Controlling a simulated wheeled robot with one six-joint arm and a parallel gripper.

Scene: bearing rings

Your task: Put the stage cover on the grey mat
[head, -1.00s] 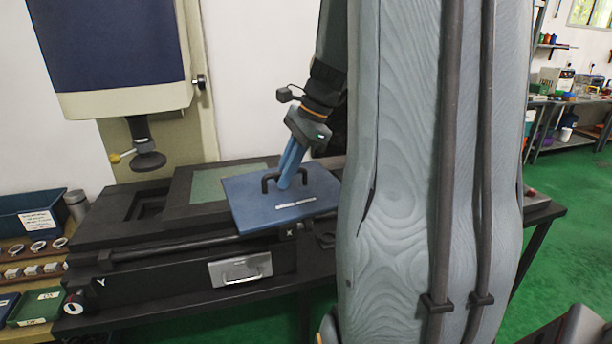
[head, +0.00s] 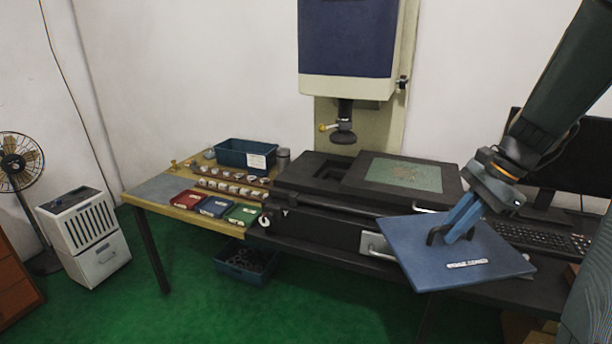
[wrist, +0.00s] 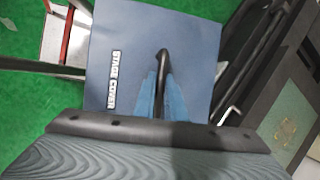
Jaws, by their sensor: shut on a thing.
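The stage cover (head: 420,262) is a flat blue plate with a dark handle and a white label. My gripper (head: 455,234) is shut on its handle and holds the plate in the air, in front of the right part of the machine. The wrist view also shows the stage cover (wrist: 195,40), with the blue fingers (wrist: 158,98) at the handle. The grey mat (head: 165,187) lies flat at the left end of the wooden table, far left of my gripper, and its surface looks bare.
The measuring machine's stage (head: 404,174) with a green plate stands at the centre. Left of it are rows of rings (head: 230,188), red, blue and green trays (head: 213,206) and a blue bin (head: 246,156). A keyboard (head: 540,240) lies at right. A fan and white cabinet stand at far left.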

